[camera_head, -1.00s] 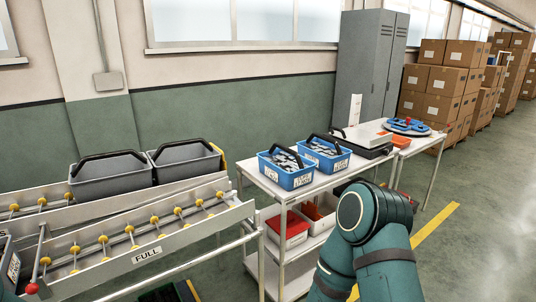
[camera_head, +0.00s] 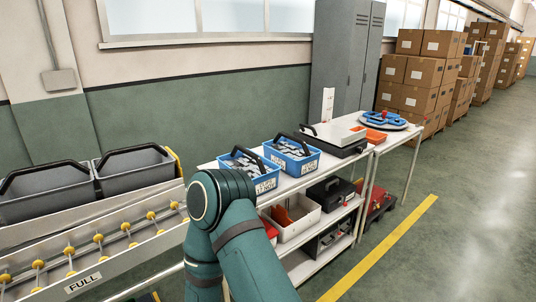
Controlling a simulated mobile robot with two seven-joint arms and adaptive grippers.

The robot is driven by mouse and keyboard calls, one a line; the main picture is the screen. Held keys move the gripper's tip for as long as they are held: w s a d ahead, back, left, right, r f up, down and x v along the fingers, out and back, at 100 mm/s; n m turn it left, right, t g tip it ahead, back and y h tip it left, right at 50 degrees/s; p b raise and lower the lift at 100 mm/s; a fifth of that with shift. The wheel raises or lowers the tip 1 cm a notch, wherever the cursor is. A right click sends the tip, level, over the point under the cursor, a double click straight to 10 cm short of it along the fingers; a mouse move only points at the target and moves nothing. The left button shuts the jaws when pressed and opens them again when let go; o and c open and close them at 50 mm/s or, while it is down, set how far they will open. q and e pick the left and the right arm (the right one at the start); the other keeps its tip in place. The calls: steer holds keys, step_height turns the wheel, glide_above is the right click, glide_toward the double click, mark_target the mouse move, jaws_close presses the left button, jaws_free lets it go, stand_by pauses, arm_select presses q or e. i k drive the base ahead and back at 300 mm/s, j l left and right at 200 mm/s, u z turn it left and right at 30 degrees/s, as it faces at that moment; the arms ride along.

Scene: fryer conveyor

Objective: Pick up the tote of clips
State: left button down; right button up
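Two blue totes with black handles stand side by side on the top shelf of a white cart (camera_head: 320,178). The nearer, left tote (camera_head: 264,185) holds greyish parts and has a white label on its front. The farther, right tote (camera_head: 301,166) also holds greyish parts and has a label. The lettering is too small to read, so I cannot tell which tote holds clips. One teal arm of mine rises from the bottom in front of the cart, its bent joint close to the left tote in the picture. Neither gripper shows.
Two grey totes (camera_head: 45,204) (camera_head: 137,183) sit by the roller conveyor marked FULL (camera_head: 85,283) at left. A black case (camera_head: 345,148) lies on the cart beyond the blue totes. A white bin (camera_head: 298,225) is on a lower shelf. The floor at right is clear past a yellow line (camera_head: 385,243).

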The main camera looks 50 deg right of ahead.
mark_target(296, 159)
steer(key=l+u, duration=0.2)
steer(key=l, duration=0.3)
steer(key=l+u, duration=0.2)
steer(key=l, duration=0.25)
steer(key=k+l+u, duration=0.2)
steer(key=l, duration=0.25)
steer(key=l+u, duration=0.2)
steer(key=l, duration=0.3)
steer(key=k+l, duration=0.1)
steer(key=l, duration=0.3)
steer(key=k+l, duration=0.1)
steer(key=l, duration=0.25)
steer(key=k+l+u, duration=0.1)
steer(key=l, duration=0.3)
steer(key=k+l, duration=0.1)
steer(key=l, duration=0.25)
steer(key=k+l+u, duration=0.1)
steer(key=l, duration=0.3)
